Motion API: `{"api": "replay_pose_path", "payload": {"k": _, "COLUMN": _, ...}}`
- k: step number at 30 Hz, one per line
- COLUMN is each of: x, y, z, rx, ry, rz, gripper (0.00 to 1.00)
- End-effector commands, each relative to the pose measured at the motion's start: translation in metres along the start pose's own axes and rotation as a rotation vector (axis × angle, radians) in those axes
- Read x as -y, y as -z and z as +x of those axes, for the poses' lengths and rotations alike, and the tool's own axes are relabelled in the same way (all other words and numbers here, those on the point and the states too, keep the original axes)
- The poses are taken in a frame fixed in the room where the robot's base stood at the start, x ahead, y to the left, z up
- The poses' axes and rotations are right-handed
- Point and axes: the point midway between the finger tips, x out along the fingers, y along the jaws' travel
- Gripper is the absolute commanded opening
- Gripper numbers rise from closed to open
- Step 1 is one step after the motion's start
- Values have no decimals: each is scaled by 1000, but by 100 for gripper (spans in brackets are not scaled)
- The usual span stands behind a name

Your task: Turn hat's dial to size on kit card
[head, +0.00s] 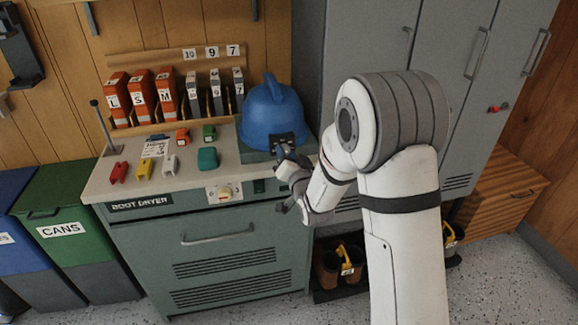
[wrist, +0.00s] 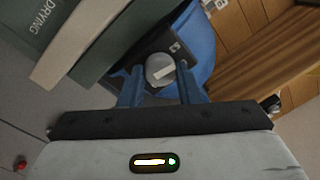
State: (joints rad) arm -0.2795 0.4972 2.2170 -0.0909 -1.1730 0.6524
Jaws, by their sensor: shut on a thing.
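The blue hat (head: 270,112) sits on a grey-green block at the right end of the bench. In the wrist view the hat (wrist: 202,45) shows behind a dark plate that bears a round grey dial (wrist: 161,70) with a pale bar mark, which lies tilted in the picture. My gripper (head: 283,151) is at the hat's front; in the wrist view the gripper (wrist: 160,82) has its two blue fingers shut on the dial, one on each side. A small white card (head: 156,147), likely the kit card, lies on the bench; its print is too small to read.
The boot dryer bench (head: 90,190) carries small red, yellow, white, orange, green and teal items. Orange and grey binders (head: 166,93) stand behind. Grey lockers (head: 350,40) stand at the right, and a green cans bin (head: 65,215) at the left.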

Motion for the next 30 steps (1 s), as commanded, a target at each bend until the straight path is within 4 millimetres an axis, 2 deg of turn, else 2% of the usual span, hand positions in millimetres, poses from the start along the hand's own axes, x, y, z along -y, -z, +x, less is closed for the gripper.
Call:
{"api": "replay_pose_path", "payload": {"k": 2, "x": -4, "y": -7, "z": 0, "rx": -10, "ry": 6, "rz": 72, "gripper": 8}}
{"api": "replay_pose_path", "payload": {"k": 30, "x": -2, "y": -8, "z": 0, "rx": -84, "ry": 31, "rz": 963, "gripper": 8}}
